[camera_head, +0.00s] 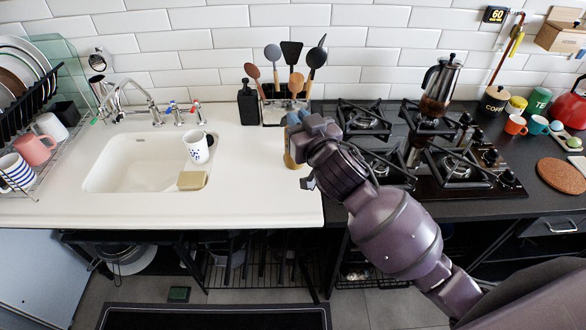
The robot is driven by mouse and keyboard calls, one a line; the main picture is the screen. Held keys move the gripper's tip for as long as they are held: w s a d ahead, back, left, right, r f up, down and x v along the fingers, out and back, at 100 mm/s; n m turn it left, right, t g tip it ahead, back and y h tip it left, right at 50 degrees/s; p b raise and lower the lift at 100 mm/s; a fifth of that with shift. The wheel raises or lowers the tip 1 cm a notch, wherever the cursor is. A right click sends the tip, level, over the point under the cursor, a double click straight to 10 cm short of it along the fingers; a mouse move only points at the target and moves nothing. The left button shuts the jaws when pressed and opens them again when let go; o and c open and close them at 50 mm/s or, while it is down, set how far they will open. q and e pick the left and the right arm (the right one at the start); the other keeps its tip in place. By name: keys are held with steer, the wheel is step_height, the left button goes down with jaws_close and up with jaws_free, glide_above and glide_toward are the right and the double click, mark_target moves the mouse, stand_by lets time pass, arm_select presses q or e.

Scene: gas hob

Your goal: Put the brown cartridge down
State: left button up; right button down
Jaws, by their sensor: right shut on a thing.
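My right gripper (294,145) reaches in from the right over the white counter between the sink and the hob. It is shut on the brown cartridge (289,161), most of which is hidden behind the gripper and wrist. Only a small tan-brown edge of it shows at the gripper's left side. I cannot tell whether the cartridge touches the counter. My left gripper is not in view.
The sink (120,152) with a dotted cup (196,147) and sponge (192,181) is to the left. A utensil holder (284,107) stands behind the gripper. The gas hob (408,185) with a moka pot (440,88) is to the right. The front counter is clear.

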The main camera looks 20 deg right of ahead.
steer(key=b, duration=0.2)
glide_above(298, 168)
step_height(298, 168, down, 9)
steer(key=shift+w+r, duration=0.1)
steer(key=shift+r, duration=0.1)
step_height(298, 168, down, 5)
steer(key=shift+r+b, duration=0.1)
steer(key=shift+b, duration=0.45)
steer(key=shift+f, duration=0.25)
steer(key=c, duration=1.1)
jaws_free()
